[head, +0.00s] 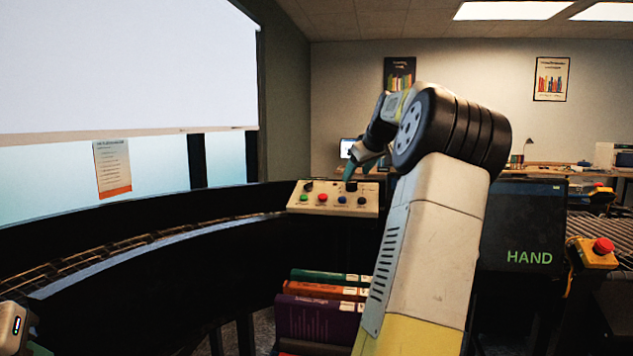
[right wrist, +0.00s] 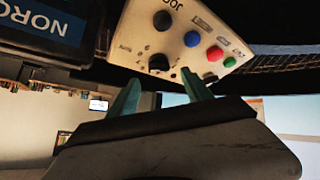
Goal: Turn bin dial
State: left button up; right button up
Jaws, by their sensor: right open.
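A cream control panel (head: 328,209) stands at the end of the curved conveyor; it fills the top middle of the right wrist view (right wrist: 178,12). A black dial (right wrist: 158,63) with printed marks around it sits on the panel, and it shows dark in the head view (head: 351,186). My right gripper (right wrist: 160,82) is open, with its teal fingertips to either side of the dial and nothing held. Whether the fingers touch the dial I cannot tell. In the head view my right gripper (head: 365,163) is just above the panel.
A red button (right wrist: 214,53), a blue button (right wrist: 192,39), a green button (right wrist: 230,62) and a black button (right wrist: 161,20) are close to the dial. A dark HAND box (head: 525,225) stands to the right.

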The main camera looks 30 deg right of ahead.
aim_at(351, 183)
jog(key=x, duration=0.5)
grip_shut()
jog(key=shift+m, duration=0.4)
jog(key=m+h, duration=0.1)
jog(key=m, duration=0.1)
jog(key=m+h, duration=0.1)
jog(key=m, duration=0.1)
jog(key=shift+a, duration=0.3)
jog(key=shift+m+g+h, duration=0.7)
jog(key=shift+m+h, duration=0.5)
jog(key=shift+m, duration=1.1)
jog(key=shift+f, duration=0.1)
